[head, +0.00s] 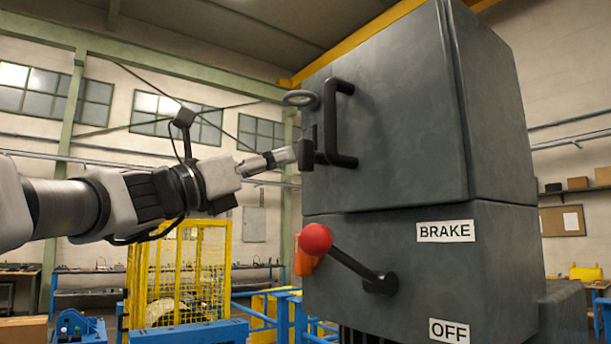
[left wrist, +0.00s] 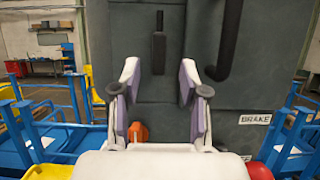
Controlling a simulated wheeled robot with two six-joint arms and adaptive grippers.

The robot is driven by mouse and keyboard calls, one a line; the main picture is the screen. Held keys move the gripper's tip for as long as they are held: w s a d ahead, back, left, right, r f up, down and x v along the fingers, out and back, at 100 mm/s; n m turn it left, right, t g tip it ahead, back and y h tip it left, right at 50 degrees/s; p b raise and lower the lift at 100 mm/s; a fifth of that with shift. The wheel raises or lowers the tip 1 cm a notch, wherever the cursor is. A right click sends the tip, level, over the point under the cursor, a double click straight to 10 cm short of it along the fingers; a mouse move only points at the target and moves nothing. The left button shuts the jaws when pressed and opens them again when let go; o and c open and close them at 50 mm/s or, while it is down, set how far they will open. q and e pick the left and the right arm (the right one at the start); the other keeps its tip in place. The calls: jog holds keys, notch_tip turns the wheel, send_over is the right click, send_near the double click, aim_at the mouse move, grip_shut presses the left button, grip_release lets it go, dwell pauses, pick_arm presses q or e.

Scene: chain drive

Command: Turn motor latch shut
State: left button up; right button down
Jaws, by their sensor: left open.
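The motor latch (head: 306,152) is a black handle on the left part of the dark grey cabinet (head: 400,110). In the left wrist view the latch (left wrist: 159,52) hangs upright, with a thin upper part and a thicker lower grip. My left gripper (head: 288,157) points right at the latch, its tips close beside it. In the left wrist view my left gripper (left wrist: 159,78) is open, one finger on each side of the latch's line, with gaps on both sides. I see no contact; the exact depth is unclear. My right gripper is not in view.
A black bar handle (head: 340,120) stands out right of the latch; a grey ring (head: 300,98) sits above. Below is the brake lever with a red knob (head: 315,239), near BRAKE (head: 445,231) and OFF (head: 451,331) labels. A yellow cage (head: 180,275) stands behind my left arm.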

aim_at(300, 153)
pick_arm(q)
jog(key=shift+w+d+r+p, duration=0.25)
jog(key=shift+d+r+p, duration=0.25)
jog(key=shift+w+d+r+p, duration=0.25)
jog(key=shift+d+r+p, duration=0.2)
jog(key=shift+p, duration=0.05)
jog(key=w+d, duration=0.1)
jog(key=w+d+p, duration=0.2)
jog(key=shift+w+d+r, duration=0.15)
jog(key=shift+d+r, duration=0.15)
jog(key=shift+d, duration=0.05)
jog(key=shift+s+a, duration=0.2)
jog(key=shift+s, duration=0.05)
grip_shut()
